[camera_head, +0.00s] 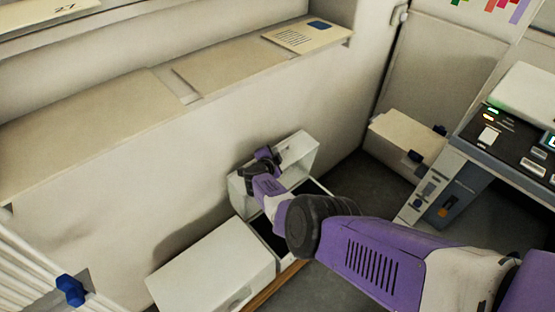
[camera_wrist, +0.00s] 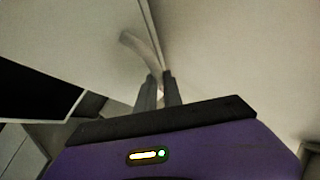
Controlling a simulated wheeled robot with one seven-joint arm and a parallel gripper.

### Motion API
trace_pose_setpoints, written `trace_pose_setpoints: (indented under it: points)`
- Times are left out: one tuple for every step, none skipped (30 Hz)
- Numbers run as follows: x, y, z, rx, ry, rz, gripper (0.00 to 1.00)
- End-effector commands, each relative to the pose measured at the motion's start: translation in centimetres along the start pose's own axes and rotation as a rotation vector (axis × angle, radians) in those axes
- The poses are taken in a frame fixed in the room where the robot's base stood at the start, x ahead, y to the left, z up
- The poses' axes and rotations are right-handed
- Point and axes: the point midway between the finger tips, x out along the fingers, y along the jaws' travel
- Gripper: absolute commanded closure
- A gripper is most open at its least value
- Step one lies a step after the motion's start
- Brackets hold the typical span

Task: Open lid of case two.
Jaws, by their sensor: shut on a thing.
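A white case (camera_head: 246,232) stands by the wall with its lid (camera_head: 301,151) raised, and its dark inside shows. I see no number on it, so I cannot tell whether it is case two. My gripper (camera_head: 259,163) is at the raised lid. In the wrist view, the two fingers (camera_wrist: 160,88) are close together at the end of a pale curved handle (camera_wrist: 143,50) on the lid panel. They are shut on this handle. The dark inside of the case (camera_wrist: 35,90) shows at the left. My arm hides part of the case in the head view.
A closed white case (camera_head: 212,268) stands just left of the open one. Another pale case (camera_head: 402,138) with dark blue latches is at the right, near a control console (camera_head: 515,140). A ledge (camera_head: 230,75) runs along the wall above. Dark floor (camera_head: 360,185) lies between.

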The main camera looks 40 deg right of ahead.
Motion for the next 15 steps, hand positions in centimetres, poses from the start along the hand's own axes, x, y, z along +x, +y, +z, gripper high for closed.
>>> trace_pose_setpoints:
  points:
    - [0.14,-0.29,0.14,-0.003,0.000,-0.004,1.00]
    - [0.17,-0.37,0.16,-0.003,0.000,-0.005,1.00]
    - [0.21,-0.46,0.18,-0.003,0.000,-0.005,1.00]
    - [0.23,-0.50,0.20,-0.003,0.000,-0.005,1.00]
    - [0.25,-0.53,0.21,-0.002,0.001,-0.004,1.00]
    - [0.28,-0.57,0.20,-0.001,0.001,-0.005,1.00]
    - [0.29,-0.59,0.20,-0.001,0.002,-0.005,1.00]
    - [0.30,-0.61,0.19,-0.001,0.002,-0.005,1.00]
    - [0.30,-0.62,0.19,-0.002,0.002,-0.005,1.00]
    - [0.30,-0.63,0.19,-0.002,0.002,-0.005,1.00]
    - [0.30,-0.64,0.18,-0.002,0.002,-0.005,1.00]
    - [0.30,-0.65,0.18,-0.002,0.002,-0.005,1.00]
    - [0.30,-0.65,0.17,-0.002,0.002,-0.005,1.00]
    - [0.30,-0.66,0.17,-0.002,0.002,-0.005,1.00]
    - [0.30,-0.67,0.16,-0.002,0.003,-0.005,1.00]
